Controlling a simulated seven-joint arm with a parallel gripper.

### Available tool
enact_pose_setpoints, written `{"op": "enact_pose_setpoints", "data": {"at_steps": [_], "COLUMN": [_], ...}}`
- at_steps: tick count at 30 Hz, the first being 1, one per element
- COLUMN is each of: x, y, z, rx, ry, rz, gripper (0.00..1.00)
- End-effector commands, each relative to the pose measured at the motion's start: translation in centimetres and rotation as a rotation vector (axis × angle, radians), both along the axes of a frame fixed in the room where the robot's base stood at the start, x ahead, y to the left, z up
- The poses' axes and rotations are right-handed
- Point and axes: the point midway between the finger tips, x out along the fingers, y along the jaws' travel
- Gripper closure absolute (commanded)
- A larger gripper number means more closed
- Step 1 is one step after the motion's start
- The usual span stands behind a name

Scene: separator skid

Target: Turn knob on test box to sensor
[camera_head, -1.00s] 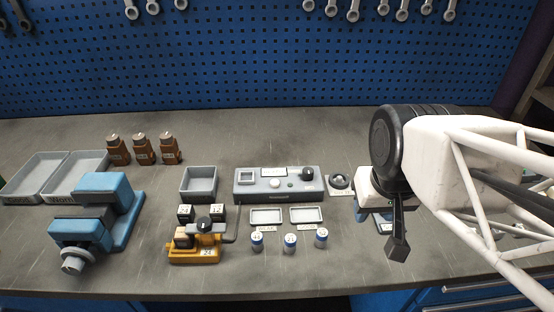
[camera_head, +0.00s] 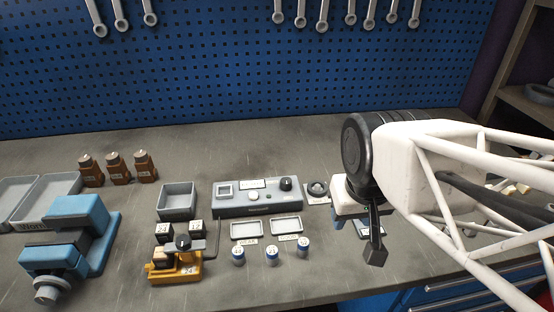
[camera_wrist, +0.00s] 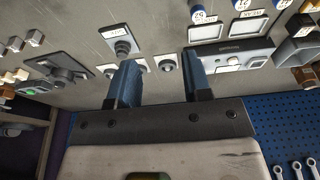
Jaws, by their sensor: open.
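The test box (camera_head: 258,201) is a low grey box on the bench with a small framed window, a white round button and a black knob (camera_head: 286,184) at its right end. It also shows in the wrist view (camera_wrist: 232,67), where the right finger covers its left end and the knob cannot be made out. My gripper (camera_head: 375,252) is to the right of the box, apart from it. In the wrist view its two blue fingers (camera_wrist: 160,62) are spread with nothing held between them. The knob's setting is too small to read.
A round dark part on a pale plate (camera_head: 317,189) stands just right of the box. Two shallow trays (camera_head: 247,229) and several blue-and-white cylinders (camera_head: 272,252) lie in front. An orange fixture (camera_head: 175,270) and blue vise (camera_head: 70,235) are left. A pegboard (camera_head: 220,70) rises behind.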

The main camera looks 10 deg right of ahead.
Motion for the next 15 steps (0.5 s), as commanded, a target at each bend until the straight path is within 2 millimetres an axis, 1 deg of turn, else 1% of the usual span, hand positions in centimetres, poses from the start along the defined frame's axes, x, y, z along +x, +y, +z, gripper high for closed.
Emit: {"op": "enact_pose_setpoints", "data": {"at_steps": [1,2,8,11,15], "x": [0.0,0.0,0.9,1.8,3.7], "y": [0.0,0.0,0.2,0.3,0.7], "z": [0.0,0.0,0.1,0.2,0.3], "rx": [0.0,0.0,-0.009,-0.018,-0.036], "ry": [0.0,0.0,0.008,0.019,0.039], "rz": [0.001,0.002,0.043,0.093,0.196], "gripper": [0.47,0.42,0.42,0.42,0.42]}}
